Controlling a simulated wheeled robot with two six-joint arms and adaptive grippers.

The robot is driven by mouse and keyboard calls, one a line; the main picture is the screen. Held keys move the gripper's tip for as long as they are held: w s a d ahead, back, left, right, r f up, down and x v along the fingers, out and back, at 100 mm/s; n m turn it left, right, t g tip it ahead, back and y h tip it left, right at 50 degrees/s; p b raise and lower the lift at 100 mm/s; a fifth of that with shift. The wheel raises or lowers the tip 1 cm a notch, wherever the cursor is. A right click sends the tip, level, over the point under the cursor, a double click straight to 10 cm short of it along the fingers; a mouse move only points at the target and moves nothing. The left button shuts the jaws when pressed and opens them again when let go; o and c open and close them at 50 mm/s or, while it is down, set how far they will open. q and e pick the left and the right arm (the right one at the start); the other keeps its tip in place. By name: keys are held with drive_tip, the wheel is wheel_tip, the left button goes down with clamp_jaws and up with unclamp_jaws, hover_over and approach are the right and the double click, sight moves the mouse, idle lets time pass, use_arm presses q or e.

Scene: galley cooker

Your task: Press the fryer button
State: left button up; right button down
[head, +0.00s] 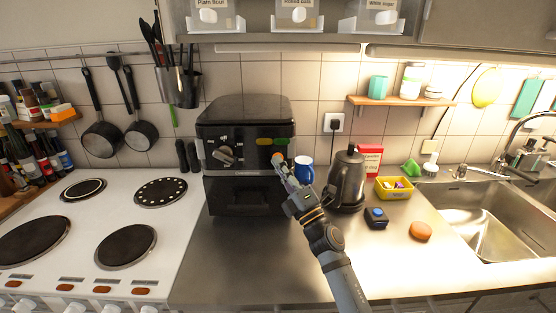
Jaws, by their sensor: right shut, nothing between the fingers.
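The black fryer (246,115) stands against the tiled wall on the steel counter, left of the kettle. Its front has a dial (223,155) at the left and a yellow button (264,141) and a green button (281,141) at the upper right. My right gripper (279,163) is shut and empty, its tip at the fryer's front just below these buttons. An orange patch shows at the fingertips; I cannot tell whether it is a button or whether the tip touches it. My left gripper is out of view.
A blue mug (304,170) and a dark kettle (346,180) stand close to the right of my gripper. A yellow tray (394,188) and a sink (490,220) lie further right. The hob (85,230) is at the left.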

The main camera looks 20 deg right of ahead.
idle(0.4)
drive_tip(key=shift+s+a, duration=0.2)
drive_tip(key=shift+s, duration=0.55)
drive_tip(key=shift+s+a+p, duration=0.25)
drive_tip(key=shift+s+p, duration=0.05)
drive_tip(key=shift+s, duration=0.5)
drive_tip(key=shift+s+a+p, duration=0.2)
drive_tip(key=shift+s+p, duration=0.15)
drive_tip(key=shift+s, duration=0.45)
drive_tip(key=shift+s+a+p, duration=0.25)
drive_tip(key=shift+s+p, duration=0.05)
drive_tip(key=shift+s, duration=0.5)
